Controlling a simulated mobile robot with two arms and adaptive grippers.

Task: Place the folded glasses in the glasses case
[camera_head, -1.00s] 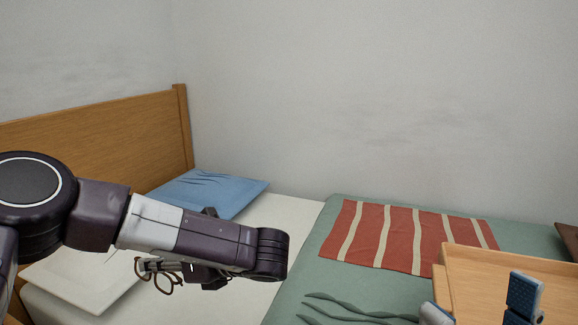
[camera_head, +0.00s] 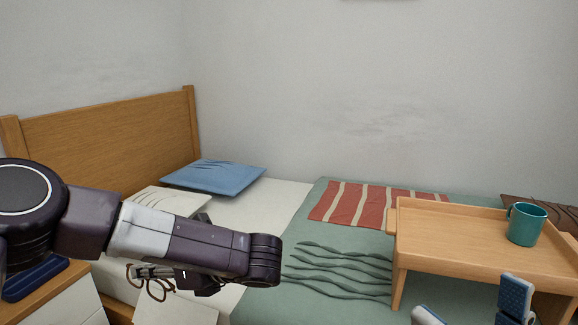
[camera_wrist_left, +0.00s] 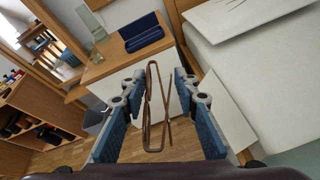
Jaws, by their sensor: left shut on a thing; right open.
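The brown folded glasses (camera_head: 157,290) hang from my left gripper (camera_head: 150,271), which is shut on them, left of centre in the head view. In the left wrist view the glasses (camera_wrist_left: 154,108) show between the blue fingers of my left gripper (camera_wrist_left: 156,94). The dark blue glasses case (camera_wrist_left: 145,33) lies open on a wooden nightstand (camera_wrist_left: 100,68), beyond the glasses and apart from them. In the head view the case (camera_head: 36,277) is at the lower left, partly hidden by my left arm. My right gripper (camera_head: 472,310) is open and empty at the bottom right.
The bed has a wooden headboard (camera_head: 110,135), a blue pillow (camera_head: 215,177) and a red striped cloth (camera_head: 365,204). A wooden bed tray (camera_head: 450,240) holds a teal mug (camera_head: 527,224). A clear glass (camera_wrist_left: 92,22) stands near the case.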

